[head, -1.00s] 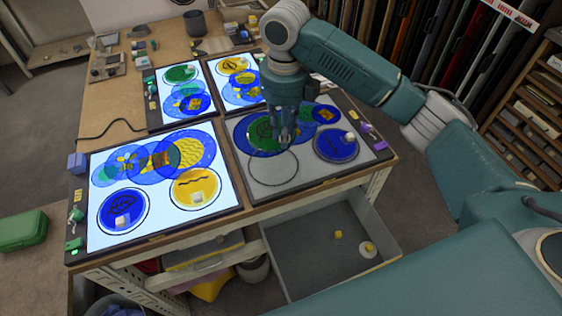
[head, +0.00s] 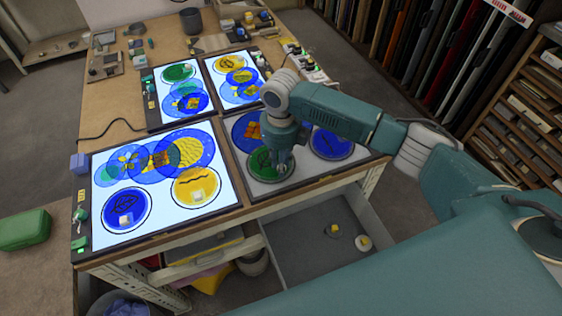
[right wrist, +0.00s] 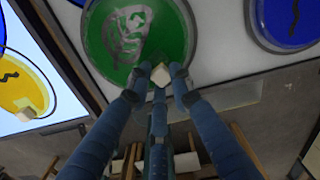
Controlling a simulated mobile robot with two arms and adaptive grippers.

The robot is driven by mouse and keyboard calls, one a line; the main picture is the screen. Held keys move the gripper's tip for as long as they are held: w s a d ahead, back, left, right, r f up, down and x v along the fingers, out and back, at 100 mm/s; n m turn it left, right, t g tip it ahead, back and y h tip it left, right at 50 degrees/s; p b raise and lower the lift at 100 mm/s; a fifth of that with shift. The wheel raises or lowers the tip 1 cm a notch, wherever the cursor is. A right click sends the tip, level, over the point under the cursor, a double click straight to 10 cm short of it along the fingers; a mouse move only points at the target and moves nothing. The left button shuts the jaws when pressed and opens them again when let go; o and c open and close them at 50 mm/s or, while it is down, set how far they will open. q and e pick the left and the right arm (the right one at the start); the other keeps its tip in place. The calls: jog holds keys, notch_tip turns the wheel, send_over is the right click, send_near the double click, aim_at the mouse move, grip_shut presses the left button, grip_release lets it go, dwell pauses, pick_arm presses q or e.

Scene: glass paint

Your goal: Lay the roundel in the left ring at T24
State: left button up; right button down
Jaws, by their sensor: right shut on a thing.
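The green roundel (head: 259,166) has a dark leaf-like drawing and a pale cube knob (right wrist: 160,75). My right gripper (head: 282,168) is shut on that knob, from above. The roundel is over the left ring of the unlit grey panel (head: 322,173) at the right front of the table. In the right wrist view the roundel (right wrist: 115,40) lies flat, with a dark band around its edge. I cannot tell whether it touches the panel or hovers just above. The panel's right ring holds a blue roundel (head: 331,145). My left gripper is out of view.
A lit panel (head: 165,218) with a blue roundel (head: 124,208) and a yellow roundel (head: 196,187) stands to the left. Two smaller lit panels stand behind. Below the table's front edge is an open grey bin (head: 300,260) with small pieces.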

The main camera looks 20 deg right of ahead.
jog(key=shift+f, duration=0.1)
jog(key=c, duration=1.5)
grip_release()
jog(key=shift+c, duration=0.2)
jog(key=shift+r, duration=0.55)
notch_tip(320, 180, up, 11)
jog(key=b, duration=0.2)
jog(key=shift+b, duration=0.35)
